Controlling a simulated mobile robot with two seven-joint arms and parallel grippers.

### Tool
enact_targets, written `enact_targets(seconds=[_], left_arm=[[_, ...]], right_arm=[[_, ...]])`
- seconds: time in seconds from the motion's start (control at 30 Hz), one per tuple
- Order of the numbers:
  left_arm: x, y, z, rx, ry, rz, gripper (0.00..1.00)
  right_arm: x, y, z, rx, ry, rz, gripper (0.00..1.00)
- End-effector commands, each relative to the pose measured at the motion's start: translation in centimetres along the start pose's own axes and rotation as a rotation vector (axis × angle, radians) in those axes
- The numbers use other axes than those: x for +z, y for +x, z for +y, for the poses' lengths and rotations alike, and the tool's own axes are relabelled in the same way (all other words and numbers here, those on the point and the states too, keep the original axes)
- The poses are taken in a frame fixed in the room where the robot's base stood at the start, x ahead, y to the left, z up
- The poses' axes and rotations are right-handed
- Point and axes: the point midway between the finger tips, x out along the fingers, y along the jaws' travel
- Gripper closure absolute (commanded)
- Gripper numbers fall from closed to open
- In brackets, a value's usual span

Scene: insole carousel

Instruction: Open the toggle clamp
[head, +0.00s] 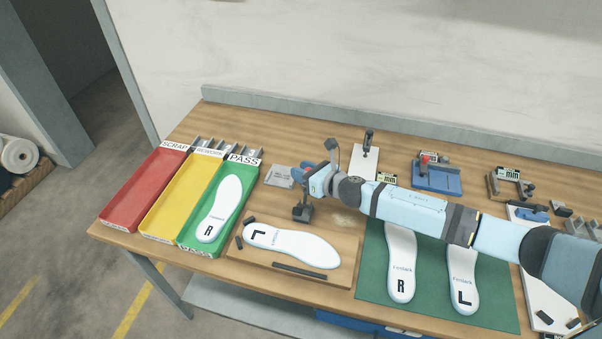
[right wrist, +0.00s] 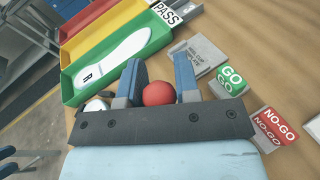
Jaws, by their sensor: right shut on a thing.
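My right gripper (head: 312,172) is over the back edge of the wooden board, its arm coming in from the right. In the right wrist view its two blue fingers (right wrist: 159,80) are shut on a red ball knob (right wrist: 157,93), which looks like the toggle clamp's handle end. The rest of the clamp is mostly hidden by the gripper. A dark block (head: 303,212) shows just below the gripper in the head view; I cannot tell if it belongs to the clamp. A white insole marked L (head: 292,247) lies on the board (head: 232,243). My left gripper is not in view.
Red scrap (head: 118,216), yellow rework (head: 160,226) and green pass (head: 193,245) trays stand at left; the pass tray holds an insole. A green mat (head: 430,294) with two insoles lies under my arm. GO (right wrist: 231,78) and NO-GO (right wrist: 273,127) blocks are near the gripper.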

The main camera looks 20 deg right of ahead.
Motion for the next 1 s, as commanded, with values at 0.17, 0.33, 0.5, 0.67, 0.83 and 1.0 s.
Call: enact_targets(seconds=[0.17, 0.33, 0.5, 0.67, 0.83, 1.0], left_arm=[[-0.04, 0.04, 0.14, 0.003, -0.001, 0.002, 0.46], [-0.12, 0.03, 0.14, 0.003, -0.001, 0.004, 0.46], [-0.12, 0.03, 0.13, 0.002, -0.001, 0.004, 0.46], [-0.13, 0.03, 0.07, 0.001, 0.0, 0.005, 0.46], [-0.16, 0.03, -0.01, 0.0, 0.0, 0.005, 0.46], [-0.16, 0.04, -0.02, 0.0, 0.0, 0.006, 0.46]], right_arm=[[-0.61, 0.06, -0.27, -0.001, -0.001, 0.007, 1.0], [-0.73, 0.07, -0.3, 0.0, 0.0, 0.008, 1.0], [-0.84, 0.05, -0.26, 0.0, 0.0, 0.01, 1.0], [-0.91, 0.03, -0.22, 0.0, 0.001, 0.011, 0.55], [-0.64, 0.08, -0.22, 0.001, 0.001, 0.007, 0.47], [-0.5, -0.03, -0.23, 0.001, 0.0, 0.005, 0.47]])
